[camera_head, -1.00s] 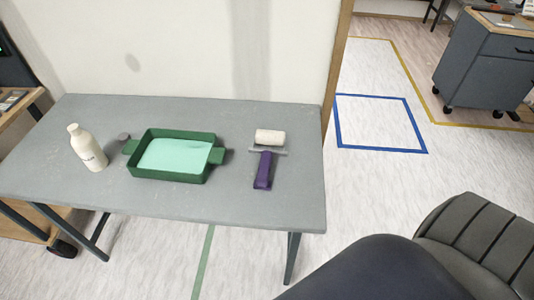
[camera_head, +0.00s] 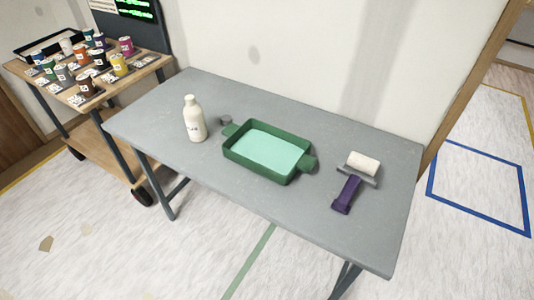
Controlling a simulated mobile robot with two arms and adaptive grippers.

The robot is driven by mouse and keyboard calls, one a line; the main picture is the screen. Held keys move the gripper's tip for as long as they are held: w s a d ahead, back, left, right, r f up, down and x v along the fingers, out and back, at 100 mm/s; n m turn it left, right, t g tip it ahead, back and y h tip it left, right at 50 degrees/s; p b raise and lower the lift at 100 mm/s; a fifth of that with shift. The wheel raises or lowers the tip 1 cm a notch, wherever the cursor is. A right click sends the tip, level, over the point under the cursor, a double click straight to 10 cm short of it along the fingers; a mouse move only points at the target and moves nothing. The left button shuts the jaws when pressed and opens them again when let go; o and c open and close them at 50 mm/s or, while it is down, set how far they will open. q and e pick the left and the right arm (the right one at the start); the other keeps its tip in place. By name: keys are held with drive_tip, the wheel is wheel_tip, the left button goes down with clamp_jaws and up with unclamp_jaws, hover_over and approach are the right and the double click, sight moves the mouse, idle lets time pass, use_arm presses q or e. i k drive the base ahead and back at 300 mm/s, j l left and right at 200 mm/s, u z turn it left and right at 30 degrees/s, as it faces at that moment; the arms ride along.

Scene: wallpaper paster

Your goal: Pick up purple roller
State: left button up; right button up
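The purple roller (camera_head: 347,193) lies on the right part of the grey table (camera_head: 290,222). Its purple handle points toward the table's front edge, and its white roller head (camera_head: 364,164) lies toward the back. A grey bar sits between handle and head. The roller is to the right of the green tray and apart from it. Neither of my grippers shows in the head view.
A green tray (camera_head: 235,153) with light teal liquid is mid-table. A white bottle (camera_head: 194,120) and a small grey cap (camera_head: 226,120) stand left of it. A wooden cart (camera_head: 140,68) with several paint cans is at the left. The floor in front is clear.

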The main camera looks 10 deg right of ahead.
sight(342, 205)
drive_tip(key=k+l+u, duration=0.1)
drive_tip(key=l, duration=0.3)
drive_tip(key=k+l+u, duration=0.15)
drive_tip(key=l, duration=0.2)
drive_tip(key=k+l+u, duration=0.1)
drive_tip(key=k+l, duration=0.15)
drive_tip(key=k+l+u, duration=0.1)
drive_tip(key=l, duration=0.3)
drive_tip(key=k, duration=0.1)
